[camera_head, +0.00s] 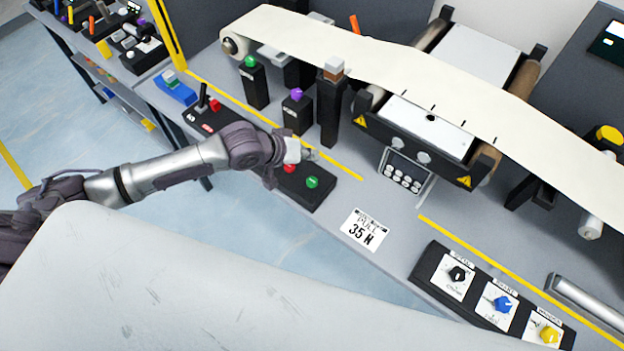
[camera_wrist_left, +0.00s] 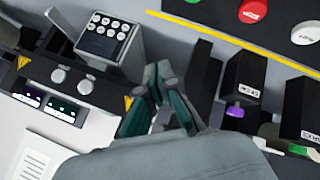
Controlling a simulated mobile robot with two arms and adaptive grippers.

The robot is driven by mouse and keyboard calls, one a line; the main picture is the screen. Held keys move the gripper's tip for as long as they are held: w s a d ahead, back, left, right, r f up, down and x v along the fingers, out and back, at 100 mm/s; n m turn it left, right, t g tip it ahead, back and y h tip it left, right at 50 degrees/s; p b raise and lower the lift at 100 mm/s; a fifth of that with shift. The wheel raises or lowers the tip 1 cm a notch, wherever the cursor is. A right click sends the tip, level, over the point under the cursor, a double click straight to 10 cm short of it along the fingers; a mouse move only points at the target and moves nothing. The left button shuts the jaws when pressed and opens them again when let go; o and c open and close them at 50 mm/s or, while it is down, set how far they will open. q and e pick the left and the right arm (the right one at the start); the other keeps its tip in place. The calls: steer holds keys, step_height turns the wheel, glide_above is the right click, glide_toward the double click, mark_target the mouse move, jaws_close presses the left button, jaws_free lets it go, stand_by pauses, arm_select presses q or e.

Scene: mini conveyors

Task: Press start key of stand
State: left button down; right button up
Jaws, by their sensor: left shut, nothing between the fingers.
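A black button box (camera_head: 322,197) lies at the table's front edge, with a green button (camera_head: 312,182) and a red button (camera_head: 290,168) on top. My left gripper (camera_head: 311,155) is shut and empty. In the head view it appears just behind the box, and part of the box is hidden by it. In the wrist view its fingertips (camera_wrist_left: 158,82) are apart from the buttons. My right gripper is not in view.
A roller stand with a pale belt (camera_head: 400,62) stands behind, with a keypad panel (camera_head: 403,176). Black posts with a green cap (camera_head: 250,62) and a purple cap (camera_head: 297,95) stand near the arm. A knob box (camera_head: 490,300) lies at the right.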

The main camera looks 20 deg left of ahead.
arm_select(q)
steer(key=b, duration=0.7)
glide_above(310, 181)
step_height(310, 181, down, 6)
steer(key=shift+f, duration=0.2)
steer(key=shift+f+b, duration=0.65)
steer(key=shift+f, duration=0.5)
steer(key=shift+f, duration=0.2)
steer(key=shift+f, duration=0.2)
